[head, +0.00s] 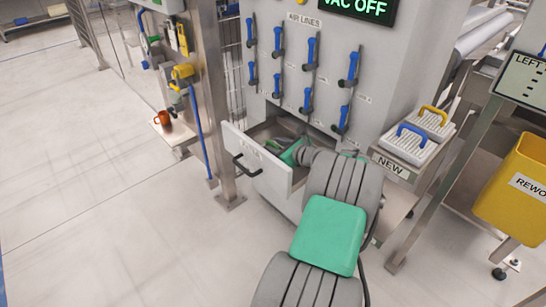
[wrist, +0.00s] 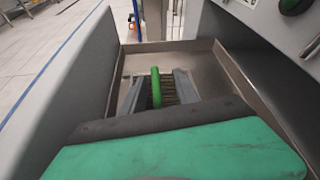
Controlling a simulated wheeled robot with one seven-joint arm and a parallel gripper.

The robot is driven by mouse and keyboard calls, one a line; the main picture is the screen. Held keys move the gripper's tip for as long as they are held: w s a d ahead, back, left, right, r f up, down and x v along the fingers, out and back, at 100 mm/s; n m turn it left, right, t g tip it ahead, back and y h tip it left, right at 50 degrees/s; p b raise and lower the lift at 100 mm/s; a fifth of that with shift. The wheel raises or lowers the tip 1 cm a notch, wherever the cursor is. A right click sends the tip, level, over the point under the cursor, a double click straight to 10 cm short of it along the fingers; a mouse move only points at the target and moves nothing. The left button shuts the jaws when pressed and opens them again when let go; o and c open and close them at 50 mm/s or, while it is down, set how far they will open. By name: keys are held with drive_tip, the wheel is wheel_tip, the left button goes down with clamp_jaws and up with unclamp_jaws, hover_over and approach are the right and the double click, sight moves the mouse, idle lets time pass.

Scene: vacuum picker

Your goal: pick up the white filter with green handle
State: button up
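The filter's green handle (wrist: 156,88) stands up as an arch inside an open drawer (wrist: 222,75) in the wrist view. Under it, a ridged filter body (wrist: 170,92) shows in part and looks brownish in the shade. My gripper (wrist: 158,80) reaches down into the drawer, with one grey finger on each side of the handle. The fingers are apart, with a gap visible beside the handle, mainly on the right. The near part of the filter is hidden by my own wrist. In the head view, my arm covers much of the drawer (head: 255,172).
Two white filters with yellow (head: 433,113) and blue handles (head: 413,133) lie on a shelf marked NEW (head: 392,166). Blue valve handles (head: 310,50) line the cabinet above the drawer. A yellow bin (head: 515,190) stands right. A steel post (head: 213,110) stands left; open floor lies beyond.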

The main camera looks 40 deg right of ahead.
clamp_jaws()
idle(0.6)
